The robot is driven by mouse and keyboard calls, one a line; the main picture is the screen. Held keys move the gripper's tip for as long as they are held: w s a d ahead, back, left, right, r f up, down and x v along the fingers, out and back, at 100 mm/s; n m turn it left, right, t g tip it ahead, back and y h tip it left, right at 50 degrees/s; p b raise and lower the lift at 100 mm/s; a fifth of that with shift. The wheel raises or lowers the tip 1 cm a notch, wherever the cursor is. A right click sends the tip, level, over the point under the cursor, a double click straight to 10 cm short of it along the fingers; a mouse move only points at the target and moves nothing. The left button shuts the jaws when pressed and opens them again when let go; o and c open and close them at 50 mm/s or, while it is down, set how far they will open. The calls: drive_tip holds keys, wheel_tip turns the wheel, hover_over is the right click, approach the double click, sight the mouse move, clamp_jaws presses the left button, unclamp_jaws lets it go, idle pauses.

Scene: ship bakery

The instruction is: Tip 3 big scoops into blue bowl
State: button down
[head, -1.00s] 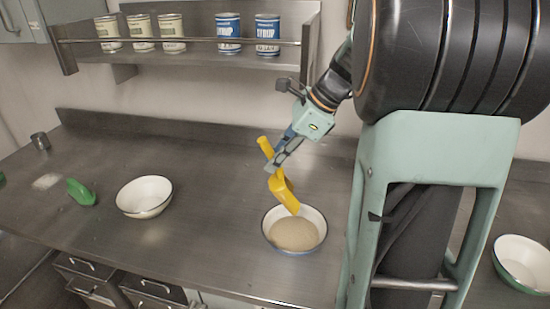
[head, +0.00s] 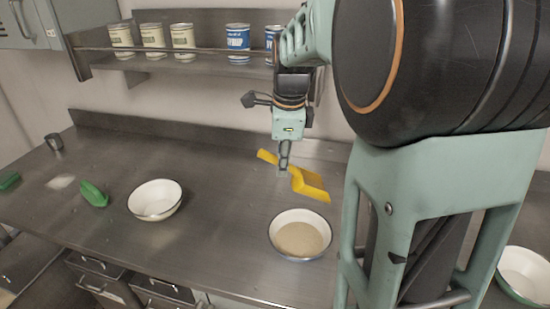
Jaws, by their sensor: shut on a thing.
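The blue bowl (head: 273,248), white inside with a blue rim, stands near the front of the steel counter and holds a tan powder (head: 300,239). A yellow scoop (head: 312,186) hangs above and behind this bowl. My gripper (head: 284,172) is shut on the scoop near its handle. The scoop lies nearly level, handle to the left and head to the right. I cannot tell whether anything is in it.
A pale bowl with a dark rim (head: 155,199) stands to the left. A green scoop (head: 93,194) lies further left by a pale patch (head: 60,182). A green-rimmed bowl (head: 524,273) is at the right edge. Cans (head: 183,37) line the shelf above. A small metal cup (head: 54,141) stands back left.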

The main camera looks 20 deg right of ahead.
idle(0.3)
drive_tip(key=shift+a+r+h, duration=0.1)
drive_tip(key=shift+r+h, duration=0.15)
drive_tip(key=shift+h, duration=0.95)
drive_tip(key=shift+g+h+b, duration=0.4)
drive_tip(key=shift+h+b, duration=0.25)
drive_tip(key=shift+h, duration=0.05)
drive_tip(key=shift+r+n+h+b, duration=0.15)
drive_tip(key=shift+n+h+b, duration=0.25)
drive_tip(key=shift+h, duration=0.3)
drive_tip(key=shift+r, duration=0.25)
drive_tip(key=c, duration=2.4)
unclamp_jaws()
clamp_jaws()
